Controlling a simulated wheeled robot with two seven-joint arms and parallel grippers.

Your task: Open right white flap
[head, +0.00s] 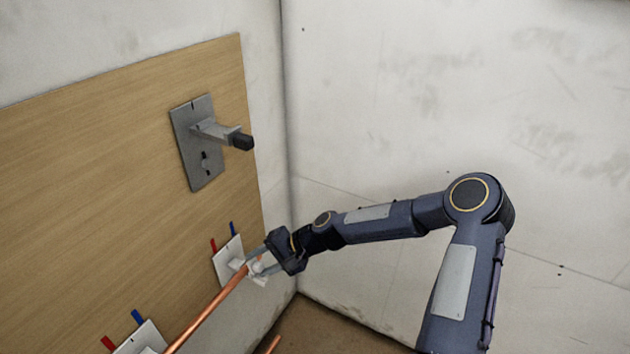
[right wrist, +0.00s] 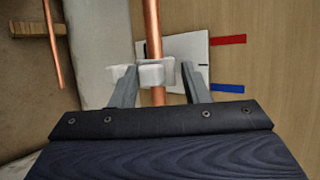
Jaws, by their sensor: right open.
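The right white flap (right wrist: 151,75) is a small white clip piece at the copper pipe (right wrist: 152,25), in front of a white square plate (right wrist: 192,48). In the head view the flap (head: 257,275) shows small beside its plate (head: 226,258) on the wooden board. My right gripper (head: 259,263) is at the flap. In the right wrist view its open fingers (right wrist: 157,70) stand either side of the pipe and the white piece. I cannot tell whether the fingers touch it. The flap is partly hidden by the fingers in the head view. My left gripper is not in view.
A second white plate (head: 142,338) with red and blue tabs is at the lower left. A grey metal bracket (head: 196,172) with a black-tipped lever (head: 240,141) juts from the board (head: 90,180) above. Another copper pipe (right wrist: 53,45) runs at left in the wrist view.

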